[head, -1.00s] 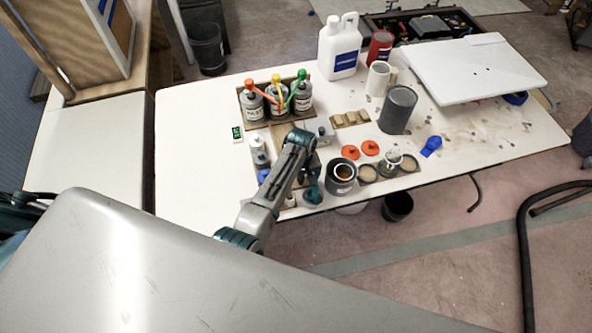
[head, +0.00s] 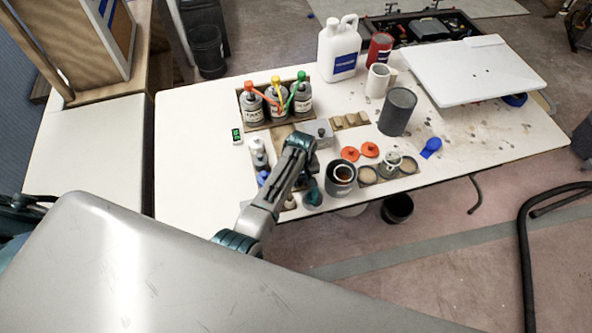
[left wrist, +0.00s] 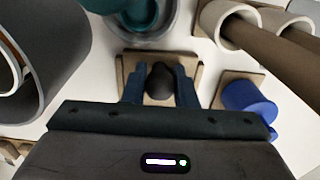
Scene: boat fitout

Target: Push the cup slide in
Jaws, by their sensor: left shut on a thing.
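My left gripper (left wrist: 160,88) reaches down over the white bench. In the left wrist view its two dark fingers are shut on a black knob (left wrist: 160,78) in front of a pale wooden piece (left wrist: 160,56). I cannot tell how far in the slide stands. In the head view my left gripper (head: 305,172) shows under the arm, with its fingertips mostly hidden. A grey block with a dark knob (head: 321,133) sits just beyond it. A teal item (head: 313,193) stands near the bench's front edge; it also shows in the left wrist view (left wrist: 128,12). My right gripper is not in view.
A dark pot (head: 341,184) with a cup inside stands close right of the gripper. Blue (left wrist: 248,98) and white tubular items crowd the other side. Bottles with coloured tops (head: 277,107) stand behind, a grey can (head: 397,112) at right. The bench's left end is clear.

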